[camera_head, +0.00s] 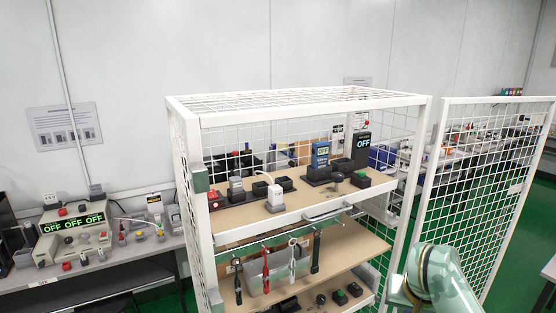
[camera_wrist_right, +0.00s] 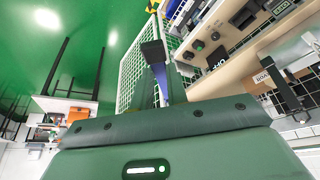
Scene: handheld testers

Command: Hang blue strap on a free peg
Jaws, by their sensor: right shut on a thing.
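In the right wrist view, my right gripper (camera_wrist_right: 153,52) shows as dark fingers, shut, with the blue strap (camera_wrist_right: 161,84) at them. The strap shows as a short narrow blue piece; the rest of it is hidden. In the head view, only my right arm shows at the lower right, and its gripper is out of frame. Below the upper shelf of the white mesh cage, a red strap (camera_head: 266,266), a white strap (camera_head: 292,258) and a black strap (camera_head: 316,250) hang in a row. Single pegs are too small to make out. My left gripper is in neither view.
The mesh cage (camera_head: 300,99) has its door (camera_head: 490,190) swung open to the right. Handheld testers, one a blue tester (camera_head: 320,155), stand on the upper shelf (camera_head: 262,219). A grey bin (camera_head: 262,282) sits behind the hanging straps. A bench with instruments stands at left.

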